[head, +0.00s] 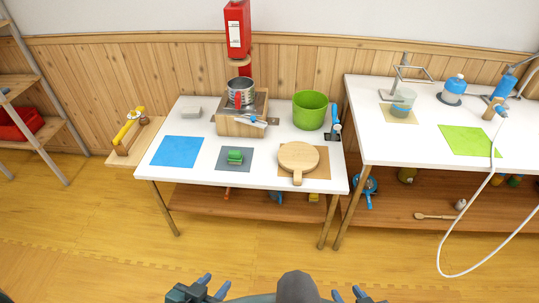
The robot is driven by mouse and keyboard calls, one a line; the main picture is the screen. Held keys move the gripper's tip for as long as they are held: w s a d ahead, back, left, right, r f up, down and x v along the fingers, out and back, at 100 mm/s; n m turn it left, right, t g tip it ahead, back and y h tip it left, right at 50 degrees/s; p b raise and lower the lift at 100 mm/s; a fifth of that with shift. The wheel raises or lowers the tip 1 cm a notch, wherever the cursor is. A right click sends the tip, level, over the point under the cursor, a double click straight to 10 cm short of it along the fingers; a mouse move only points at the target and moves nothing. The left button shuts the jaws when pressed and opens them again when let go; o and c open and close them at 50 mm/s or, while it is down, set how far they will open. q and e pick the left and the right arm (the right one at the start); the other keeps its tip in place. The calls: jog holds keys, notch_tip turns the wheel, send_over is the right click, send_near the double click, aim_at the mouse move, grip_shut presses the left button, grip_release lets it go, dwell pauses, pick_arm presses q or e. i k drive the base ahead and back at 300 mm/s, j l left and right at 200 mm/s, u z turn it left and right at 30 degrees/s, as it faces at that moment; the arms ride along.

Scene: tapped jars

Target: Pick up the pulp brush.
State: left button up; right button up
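No thing is clearly recognisable as the pulp brush at this size. A small green block-like thing (235,156) lies on a grey mat (222,165) at the front middle of the left table. A slim blue thing (336,115) stands upright on a dark base at that table's right edge. I cannot tell whether either is the brush. My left gripper (213,285) is at the bottom edge, with its blue fingertips apart and nothing between them. My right gripper (348,294) is at the bottom edge, partly cut off, with its fingertips apart. Both are well short of the table.
The white table (185,117) also holds a blue mat (178,151), a metal pot (241,93) on a wooden box, a green bucket (310,109) and a round wooden board (298,157). A second table (440,113) stands right. Floor before me is clear.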

aim_at(235, 157)
jog(key=j+z, duration=0.2)
jog(key=z, duration=0.25)
jog(key=j+z, duration=0.15)
jog(key=z, duration=0.35)
jog(key=k+j+z, duration=0.2)
jog(key=j, duration=0.15)
jog(key=j+z, duration=0.2)
jog(key=j, duration=0.15)
jog(key=k+j+z, duration=0.2)
jog(key=j, duration=0.15)
jog(key=k+j, duration=0.1)
jog(key=j, duration=0.55)
jog(key=k+j+z, duration=0.1)
jog(key=j, duration=0.25)
jog(key=i+j, duration=0.4)
jog(key=i, duration=0.2)
